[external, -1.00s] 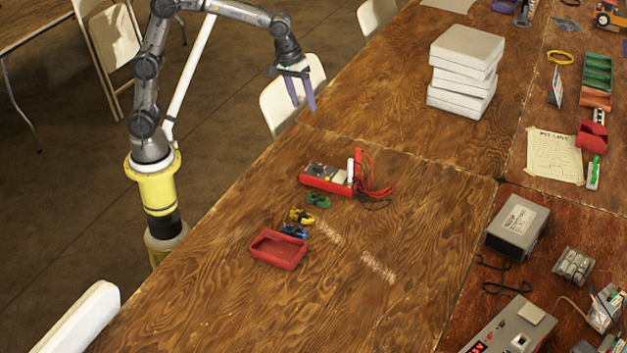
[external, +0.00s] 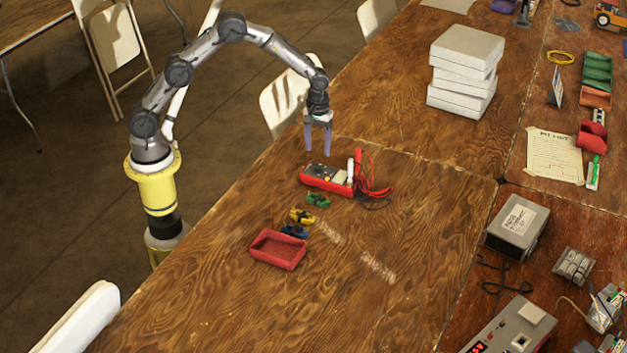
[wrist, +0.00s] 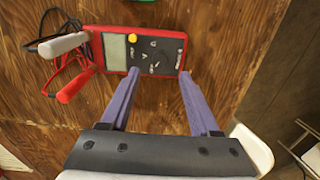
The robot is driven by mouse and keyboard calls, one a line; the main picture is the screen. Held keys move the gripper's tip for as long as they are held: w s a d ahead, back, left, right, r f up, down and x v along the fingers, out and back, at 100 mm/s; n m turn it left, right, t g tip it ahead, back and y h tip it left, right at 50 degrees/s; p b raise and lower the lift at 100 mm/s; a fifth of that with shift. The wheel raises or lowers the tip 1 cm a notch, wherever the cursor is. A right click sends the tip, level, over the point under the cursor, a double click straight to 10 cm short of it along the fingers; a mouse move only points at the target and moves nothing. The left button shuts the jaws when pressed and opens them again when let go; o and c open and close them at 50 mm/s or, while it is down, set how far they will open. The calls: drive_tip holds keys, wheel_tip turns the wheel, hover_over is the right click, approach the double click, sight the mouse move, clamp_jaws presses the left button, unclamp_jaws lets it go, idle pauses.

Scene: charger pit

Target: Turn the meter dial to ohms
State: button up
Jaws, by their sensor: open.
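The red multimeter (external: 327,179) lies on the wooden table with its probes and leads at its right end. In the wrist view the meter (wrist: 115,30) shows a grey display, a yellow button and a dark face with a dial (wrist: 147,57). The dial's setting is too small to read. My gripper (external: 319,152) is open and empty, pointing down above and slightly behind the meter. In the wrist view its two purple fingers (wrist: 155,72) reach toward the meter's face, one on each side of the dial end. I cannot tell any contact.
Red and white probes (wrist: 62,43) with loose leads lie beside the meter. Green, yellow and blue clips (external: 302,216) and a red tray (external: 278,249) sit in front. A stack of white boxes (external: 462,80) stands at the back.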

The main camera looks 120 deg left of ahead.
sight(318, 165)
wheel_tip(318, 165, down, 6)
drive_tip(key=shift+f, duration=0.1)
idle(0.4)
clamp_jaws()
